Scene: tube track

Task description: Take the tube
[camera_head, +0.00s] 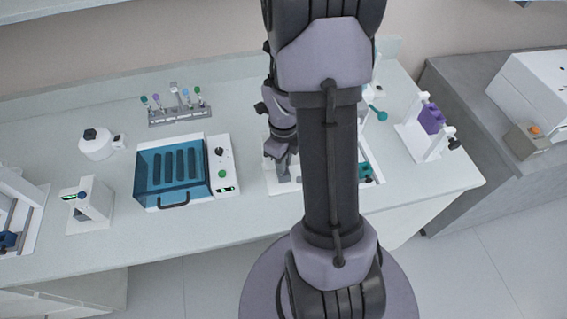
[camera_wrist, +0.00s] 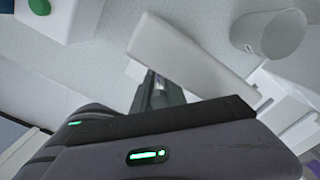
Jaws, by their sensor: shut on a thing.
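My gripper (camera_head: 284,172) points down over a white stand (camera_head: 272,187) near the middle of the bench, left of my arm. In the wrist view the dark fingers of my gripper (camera_wrist: 158,90) are close together. A small pale, shiny piece (camera_wrist: 158,80) shows between them, apparently the tube; most of it is hidden by the fingers and gripper body. A white block (camera_wrist: 190,50) is right beside the fingertips.
A blue-lidded device (camera_head: 172,172) with a white control panel (camera_head: 222,165) stands just left of my gripper. A white stand with a purple part (camera_head: 432,118) is at the right. A white cylinder (camera_wrist: 268,34) is near the gripper.

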